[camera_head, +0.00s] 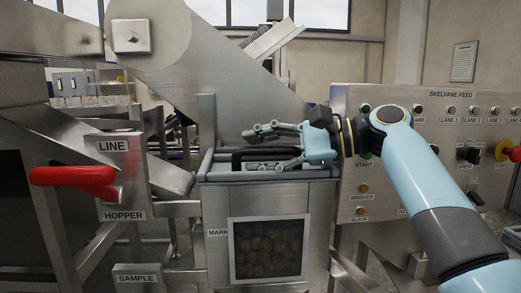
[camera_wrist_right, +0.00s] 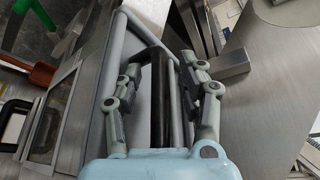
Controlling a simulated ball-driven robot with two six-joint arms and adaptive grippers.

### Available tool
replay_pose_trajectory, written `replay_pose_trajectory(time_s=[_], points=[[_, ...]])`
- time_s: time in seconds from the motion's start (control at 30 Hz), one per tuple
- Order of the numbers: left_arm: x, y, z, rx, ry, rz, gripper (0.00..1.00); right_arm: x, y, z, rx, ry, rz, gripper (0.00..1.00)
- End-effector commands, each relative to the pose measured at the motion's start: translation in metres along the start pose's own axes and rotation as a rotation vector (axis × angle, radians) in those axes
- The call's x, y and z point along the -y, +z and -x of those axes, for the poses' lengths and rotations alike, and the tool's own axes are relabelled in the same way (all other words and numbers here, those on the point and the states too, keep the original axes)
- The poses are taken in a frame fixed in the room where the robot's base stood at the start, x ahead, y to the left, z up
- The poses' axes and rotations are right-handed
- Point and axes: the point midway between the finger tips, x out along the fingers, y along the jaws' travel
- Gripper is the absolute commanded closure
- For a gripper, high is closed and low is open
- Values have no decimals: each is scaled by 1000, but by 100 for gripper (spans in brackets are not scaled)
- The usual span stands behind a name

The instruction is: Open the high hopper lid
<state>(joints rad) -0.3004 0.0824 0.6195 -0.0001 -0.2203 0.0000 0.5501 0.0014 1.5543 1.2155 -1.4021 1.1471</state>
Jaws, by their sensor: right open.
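The high hopper (camera_head: 320,215) is a steel box with a dark window in its front, standing in the middle of the head view. Its grey-edged lid (camera_head: 215,177) lies flat on top and looks closed. A black bar handle (camera_head: 238,158) rises from the lid. My right gripper (camera_head: 256,148) reaches in from the right at the lid's height, with its fingers open. In the right wrist view the black handle (camera_wrist_right: 162,105) runs between the two open fingers (camera_wrist_right: 166,62), with a gap on either side. My left gripper is not in view.
A red lever (camera_head: 72,178) on the LINE/HOPPER post stands at the left. A button panel (camera_head: 440,190) labelled SKELVANE FEED stands at the right, close behind my right arm. A slanted steel chute (camera_head: 215,65) rises behind the hopper.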

Motion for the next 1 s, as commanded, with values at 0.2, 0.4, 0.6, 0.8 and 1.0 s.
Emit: replay_pose_trajectory(time_s=[0.2, 0.4, 0.6, 0.8, 1.0], points=[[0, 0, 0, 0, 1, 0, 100, 0, 0, 0, 0, 0, 0, 72], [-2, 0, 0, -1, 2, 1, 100, 0, 0, 0, 0, 0, 0, 98], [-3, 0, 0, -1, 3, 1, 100, 0, 0, 0, 0, 0, 0, 100], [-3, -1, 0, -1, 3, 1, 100, 0, 0, 0, 0, 1, -1, 100], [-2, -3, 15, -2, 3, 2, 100, 8, 3, 2, 0, 13, -31, 100]])
